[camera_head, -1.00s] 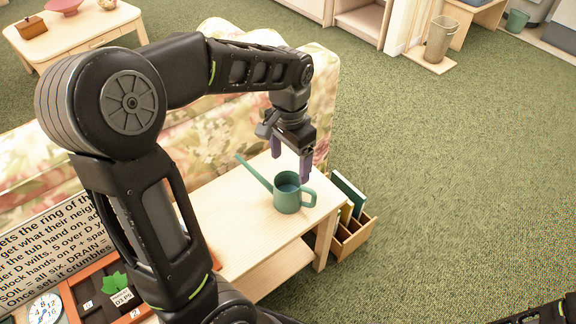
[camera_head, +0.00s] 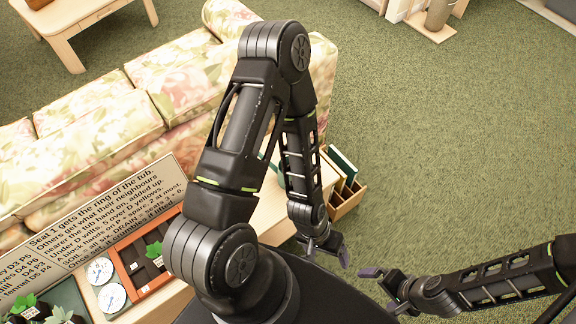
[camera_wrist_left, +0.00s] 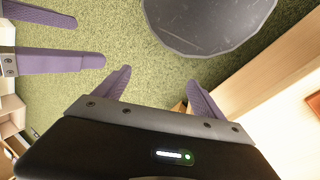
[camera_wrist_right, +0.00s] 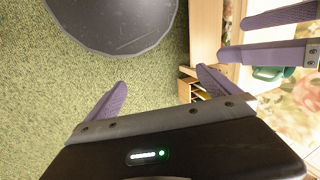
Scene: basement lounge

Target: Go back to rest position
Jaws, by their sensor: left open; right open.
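My left gripper (camera_head: 328,257) is open and empty, pointing down over the floor near the middle of the head view. Its two purple fingers also stand apart in the left wrist view (camera_wrist_left: 162,90). My right gripper (camera_head: 381,289) is open and empty just to its right, with its fingers apart in the right wrist view (camera_wrist_right: 160,90) too. The two grippers are close but do not visibly touch. The green watering can (camera_wrist_right: 268,73) shows partly in the right wrist view, behind the left fingers. In the head view my left arm hides most of it.
A light wooden table (camera_head: 274,212) lies under my left arm. A wooden box with books (camera_head: 347,196) stands at its right end. A floral sofa (camera_head: 100,122) and a text board (camera_head: 105,215) are at the left. Green carpet (camera_head: 450,130) is clear at the right.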

